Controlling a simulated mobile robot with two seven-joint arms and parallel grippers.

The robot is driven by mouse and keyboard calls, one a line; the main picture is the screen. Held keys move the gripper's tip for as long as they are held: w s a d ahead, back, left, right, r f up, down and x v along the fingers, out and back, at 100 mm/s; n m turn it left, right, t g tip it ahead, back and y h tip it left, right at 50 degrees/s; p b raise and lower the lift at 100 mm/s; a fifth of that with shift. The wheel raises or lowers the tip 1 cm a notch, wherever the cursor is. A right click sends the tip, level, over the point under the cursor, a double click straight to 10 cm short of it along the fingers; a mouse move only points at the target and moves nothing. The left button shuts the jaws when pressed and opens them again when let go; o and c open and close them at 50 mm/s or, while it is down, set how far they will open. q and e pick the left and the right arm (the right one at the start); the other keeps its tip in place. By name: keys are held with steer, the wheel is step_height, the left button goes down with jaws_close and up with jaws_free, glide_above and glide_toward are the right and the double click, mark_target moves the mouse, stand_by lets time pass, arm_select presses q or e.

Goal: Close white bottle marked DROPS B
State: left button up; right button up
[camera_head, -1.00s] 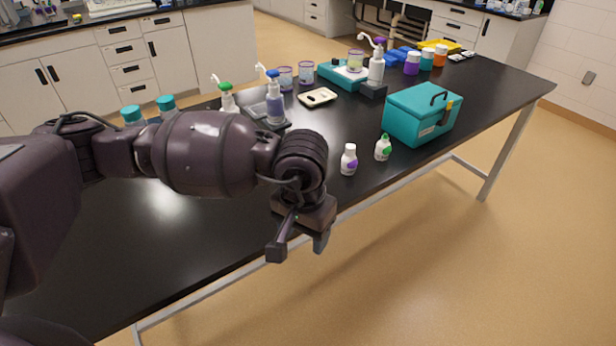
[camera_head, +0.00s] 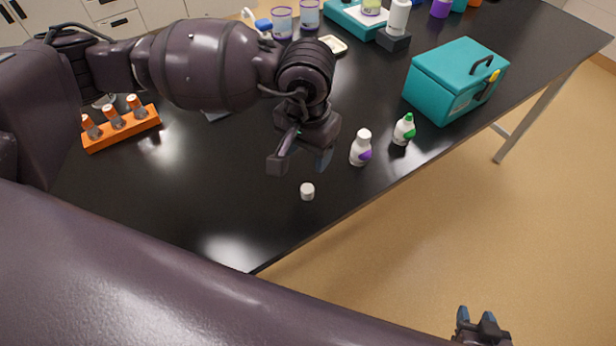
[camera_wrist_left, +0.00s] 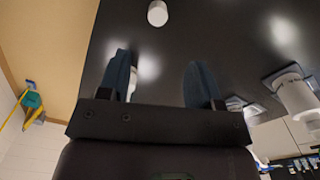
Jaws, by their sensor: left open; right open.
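Two small white bottles stand upright near the table's front edge: one with a purple label patch (camera_head: 361,149) and a white top, one with a green cap (camera_head: 404,130). Their lettering is too small to read, so I cannot tell which is DROPS B. A loose white cap (camera_head: 307,191) lies on the table left of the purple-marked bottle. My left gripper (camera_head: 300,163) is open and empty, above the table near the cap. In the left wrist view a white cap-like piece (camera_wrist_left: 157,13) lies beyond the open fingers (camera_wrist_left: 160,80). My right gripper (camera_head: 482,328) is open at the bottom right, away from the table.
A teal box (camera_head: 455,82) stands right of the bottles. An orange rack (camera_head: 121,128) with several small vials stands at left. Pump bottles, cups and a teal device (camera_head: 352,20) are at the back. The table around the cap is clear.

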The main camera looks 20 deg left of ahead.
arm_select(q)
glide_above(308, 189)
steer(key=shift+w+a+f, duration=0.1)
steer(key=shift+w+f, duration=0.05)
steer(key=shift+f, duration=1.25)
steer(key=shift+w+a+f, duration=0.1)
steer(key=shift+f, duration=1.3)
steer(key=shift+s+d+f, duration=0.1)
steer(key=shift+s+f, duration=0.05)
steer(key=shift+f, duration=1.15)
steer(key=shift+s+d+f, duration=0.1)
steer(key=shift+f, duration=1.2)
steer(key=c, duration=1)
